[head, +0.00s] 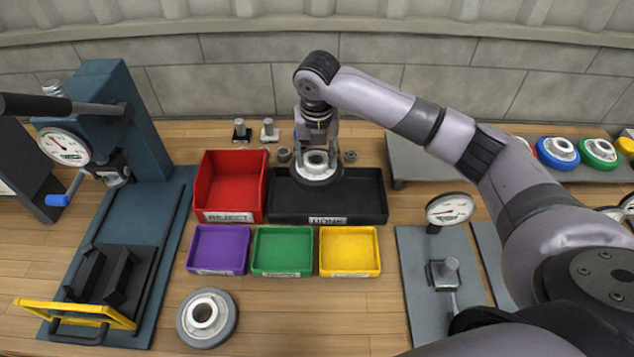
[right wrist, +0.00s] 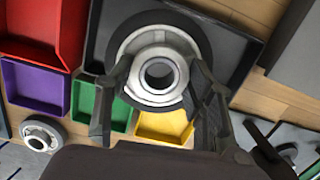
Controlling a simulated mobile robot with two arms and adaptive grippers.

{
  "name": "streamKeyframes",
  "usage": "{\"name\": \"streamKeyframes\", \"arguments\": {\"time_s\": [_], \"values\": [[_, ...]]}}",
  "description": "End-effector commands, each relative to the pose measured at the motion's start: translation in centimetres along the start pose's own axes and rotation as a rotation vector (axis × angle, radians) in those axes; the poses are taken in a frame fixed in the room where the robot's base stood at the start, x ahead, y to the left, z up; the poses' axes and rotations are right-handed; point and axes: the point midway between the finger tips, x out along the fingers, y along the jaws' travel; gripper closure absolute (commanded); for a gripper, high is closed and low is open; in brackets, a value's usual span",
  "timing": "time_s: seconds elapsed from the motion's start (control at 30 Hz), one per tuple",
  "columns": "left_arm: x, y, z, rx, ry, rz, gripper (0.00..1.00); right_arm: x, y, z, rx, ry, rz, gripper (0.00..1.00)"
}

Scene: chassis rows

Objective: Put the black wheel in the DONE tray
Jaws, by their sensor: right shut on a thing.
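The black wheel (head: 317,178) has a dark tyre and a pale metal hub. My right gripper (head: 316,155) is shut on it from above. In the right wrist view the black wheel (right wrist: 199,38) shows between the two fingers (right wrist: 160,100). The wheel is over the back middle of a black tray (head: 375,205). I cannot tell whether it touches the tray floor. My left gripper is not in view.
A red tray (head: 232,187) adjoins the black tray on the left. Purple (head: 218,250), green (head: 283,250) and yellow (head: 349,252) bins stand in front. A grey wheel (head: 226,322) lies at the front. A blue press (head: 125,125) stands left, a dial gauge (head: 450,209) right.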

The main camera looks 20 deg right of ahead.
Motion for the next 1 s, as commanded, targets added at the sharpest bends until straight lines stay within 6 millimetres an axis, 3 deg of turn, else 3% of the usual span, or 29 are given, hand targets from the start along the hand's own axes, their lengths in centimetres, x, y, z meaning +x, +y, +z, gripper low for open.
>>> {"name": "streamKeyframes", "arguments": {"time_s": [0.2,0.43,0.63,1.0], "values": [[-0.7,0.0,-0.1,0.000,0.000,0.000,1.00,4.4,0.1,-0.6,-0.001,0.000,0.001,0.99],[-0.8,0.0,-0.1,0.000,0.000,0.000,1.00,6.3,0.1,-0.8,0.000,-0.001,0.002,0.99],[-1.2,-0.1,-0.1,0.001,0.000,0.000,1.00,9.1,0.1,-1.1,0.000,0.000,0.002,0.99],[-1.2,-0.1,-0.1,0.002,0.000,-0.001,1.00,10.0,0.1,-1.2,-0.001,-0.003,0.002,0.99]]}}
